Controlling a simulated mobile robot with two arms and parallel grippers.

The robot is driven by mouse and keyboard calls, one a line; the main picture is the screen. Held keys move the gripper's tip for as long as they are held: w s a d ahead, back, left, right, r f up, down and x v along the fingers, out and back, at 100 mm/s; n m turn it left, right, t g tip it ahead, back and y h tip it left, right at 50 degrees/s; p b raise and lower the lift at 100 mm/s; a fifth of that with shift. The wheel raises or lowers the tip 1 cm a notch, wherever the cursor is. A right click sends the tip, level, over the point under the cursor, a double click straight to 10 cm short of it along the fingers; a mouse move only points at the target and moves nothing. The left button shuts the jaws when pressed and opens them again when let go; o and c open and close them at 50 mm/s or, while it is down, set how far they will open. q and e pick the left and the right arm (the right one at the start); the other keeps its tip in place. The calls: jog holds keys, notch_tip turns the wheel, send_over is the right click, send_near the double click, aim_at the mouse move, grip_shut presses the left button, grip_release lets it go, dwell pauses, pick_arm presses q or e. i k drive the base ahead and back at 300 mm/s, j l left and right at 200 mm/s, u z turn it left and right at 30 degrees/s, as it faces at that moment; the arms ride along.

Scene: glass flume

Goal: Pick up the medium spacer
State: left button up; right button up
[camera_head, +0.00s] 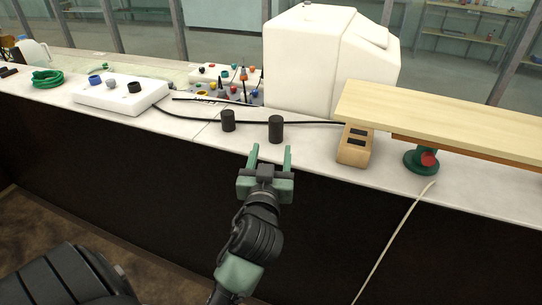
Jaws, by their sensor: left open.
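Two black cylinders stand upright on the white counter (195,132), and they look like spacers. The left cylinder (228,120) is slightly shorter than the right cylinder (276,129). I cannot tell for sure which one is the medium spacer. My left gripper (271,158) is open and empty, its two green fingers pointing away from me toward the right cylinder. In the picture it sits just below that cylinder, in front of the counter's dark front, apart from both. My right gripper is not in view.
A wooden block (352,154) with dark slots and a pale plank (440,118) above a green-and-red clamp (422,159) stand at right. A white tank (310,60) is behind the cylinders. A white box (118,97) and green hose (47,78) lie left.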

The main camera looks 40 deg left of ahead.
aim_at(227, 116)
jog(key=u, duration=1.4)
jog(key=i+l, duration=0.1)
jog(key=l, duration=0.5)
jog(key=l+z, duration=0.1)
jog(key=l, duration=0.5)
jog(key=i+l, duration=0.15)
jog(key=l, duration=0.4)
jog(key=i+j+z, duration=0.1)
jog(key=i+j, duration=0.15)
